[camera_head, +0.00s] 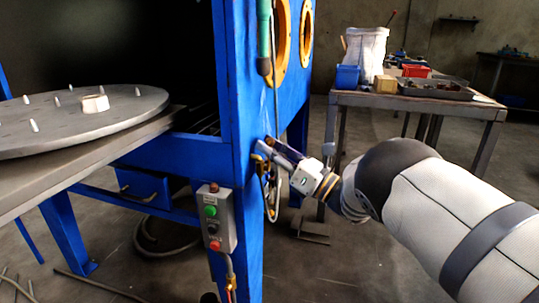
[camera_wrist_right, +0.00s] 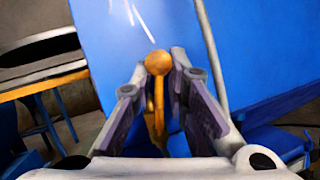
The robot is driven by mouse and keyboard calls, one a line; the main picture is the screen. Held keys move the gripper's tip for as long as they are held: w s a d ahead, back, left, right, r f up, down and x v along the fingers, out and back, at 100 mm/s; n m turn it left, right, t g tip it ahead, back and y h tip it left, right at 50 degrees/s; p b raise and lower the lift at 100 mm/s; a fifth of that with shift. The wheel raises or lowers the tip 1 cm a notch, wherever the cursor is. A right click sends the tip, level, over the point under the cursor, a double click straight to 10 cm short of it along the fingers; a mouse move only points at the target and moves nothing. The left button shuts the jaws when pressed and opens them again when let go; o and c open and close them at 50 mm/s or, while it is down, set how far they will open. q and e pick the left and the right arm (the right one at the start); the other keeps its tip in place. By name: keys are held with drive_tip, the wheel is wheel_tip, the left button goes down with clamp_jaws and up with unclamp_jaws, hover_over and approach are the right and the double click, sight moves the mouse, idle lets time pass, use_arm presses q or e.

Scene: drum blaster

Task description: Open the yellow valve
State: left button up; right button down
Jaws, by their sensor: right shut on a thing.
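The yellow valve shows in the right wrist view as a round yellow knob (camera_wrist_right: 158,62) on a thin yellow lever (camera_wrist_right: 158,115), in front of the blue cabinet panel. My right gripper (camera_wrist_right: 160,78) has one finger on each side of the lever and is shut on it, with the knob at the fingertips. In the head view my right gripper (camera_head: 268,149) reaches the blue cabinet's side from the right. The valve is small there and mostly hidden by the fingers. My left gripper is out of view.
The blue cabinet (camera_head: 226,95) carries a grey button box (camera_head: 216,222) on its front leg. A hose (camera_head: 275,110) hangs close by my right gripper. A round turntable (camera_head: 60,125) is at left. A cluttered workbench (camera_head: 425,103) stands behind my right arm.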

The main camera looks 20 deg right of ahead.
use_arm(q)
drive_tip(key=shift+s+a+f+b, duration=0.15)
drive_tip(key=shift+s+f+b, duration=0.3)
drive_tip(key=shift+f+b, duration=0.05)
use_arm(e)
drive_tip(key=shift+s+a+r+n+g+y, duration=0.1)
drive_tip(key=shift+s+n+g+y, duration=0.2)
drive_tip(key=shift+n, duration=0.35)
drive_tip(key=shift+w+a+n+g+y, duration=0.1)
drive_tip(key=shift+n+y, duration=0.3)
drive_tip(key=shift+n, duration=0.25)
drive_tip(key=shift+s, duration=0.1)
drive_tip(key=c, duration=1.5)
unclamp_jaws()
drive_tip(key=shift+c, duration=0.2)
drive_tip(key=v, duration=1.2)
